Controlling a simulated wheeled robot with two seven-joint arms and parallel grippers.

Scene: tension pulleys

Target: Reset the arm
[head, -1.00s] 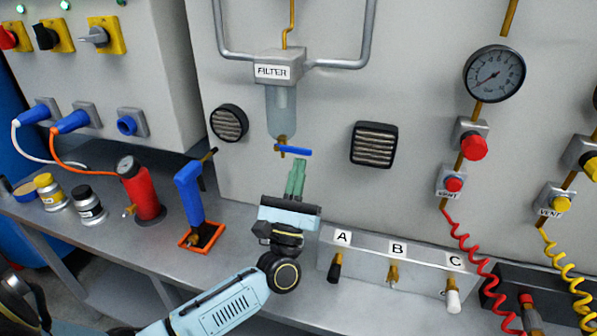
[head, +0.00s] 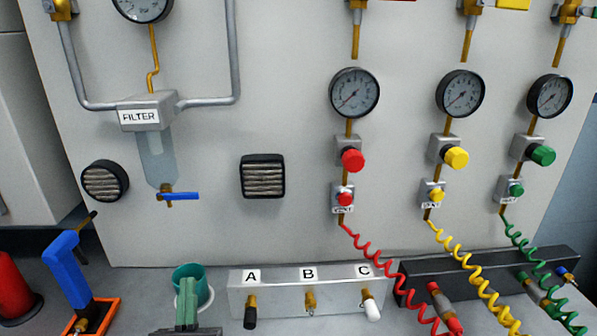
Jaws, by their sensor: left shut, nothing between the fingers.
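My left gripper (head: 187,303) shows at the bottom of the head view, left of the middle. Its green fingers point up and are shut with nothing between them. The fingers stand in front of a teal cup (head: 186,273) on a pale round base and hide part of it. The rest of my left arm is below the picture's edge. My right gripper is not in view.
A block with valves A, B and C (head: 286,290) stands right of the gripper. A blue-handled tool (head: 66,262) and a red bottle (head: 12,290) are to the left. The filter (head: 157,158) hangs above with a blue-handled valve. Coiled red (head: 384,268), yellow and green hoses hang at right.

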